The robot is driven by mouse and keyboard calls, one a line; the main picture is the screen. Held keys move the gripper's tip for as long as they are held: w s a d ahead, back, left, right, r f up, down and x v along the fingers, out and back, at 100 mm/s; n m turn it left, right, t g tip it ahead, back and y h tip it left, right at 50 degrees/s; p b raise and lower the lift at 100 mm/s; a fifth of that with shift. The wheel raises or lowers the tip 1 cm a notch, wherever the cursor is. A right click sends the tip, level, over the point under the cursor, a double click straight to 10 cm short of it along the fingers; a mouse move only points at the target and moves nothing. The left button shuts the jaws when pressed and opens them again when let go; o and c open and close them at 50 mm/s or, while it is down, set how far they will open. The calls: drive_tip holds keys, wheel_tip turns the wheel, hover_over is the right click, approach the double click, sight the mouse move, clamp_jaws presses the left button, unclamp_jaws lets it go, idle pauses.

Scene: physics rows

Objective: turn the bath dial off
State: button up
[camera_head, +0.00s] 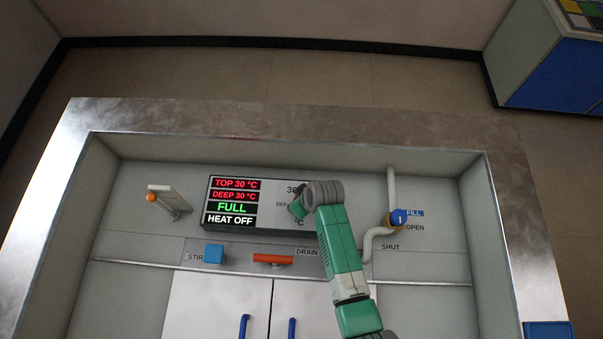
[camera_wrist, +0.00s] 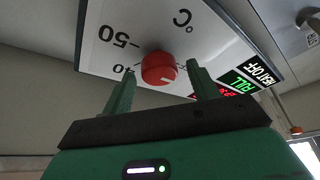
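The red bath dial (camera_wrist: 158,68) is on a white panel in the wrist view, seen upside down with 50, 40 and °C marks around it. A small pale mark shows low on the dial's face. My gripper (camera_wrist: 160,72) is open, with one green finger on each side of the dial; I cannot tell if either touches it. In the head view my gripper (camera_head: 298,207) is at the panel, and the dial is hidden behind my arm. The display (camera_head: 232,203) reads TOP 30 °C, DEEP 30 °C, FULL and HEAT OFF.
An orange drain handle (camera_head: 273,259) and a blue stir block (camera_head: 214,254) are below the panel. A blue fill valve (camera_head: 398,217) on a pipe is to the right. A lever with an orange knob (camera_head: 151,198) is to the left.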

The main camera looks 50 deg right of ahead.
drive_tip(key=p+v, duration=0.1)
drive_tip(key=v, duration=0.7)
drive_tip(key=shift+f, duration=0.1)
idle(0.4)
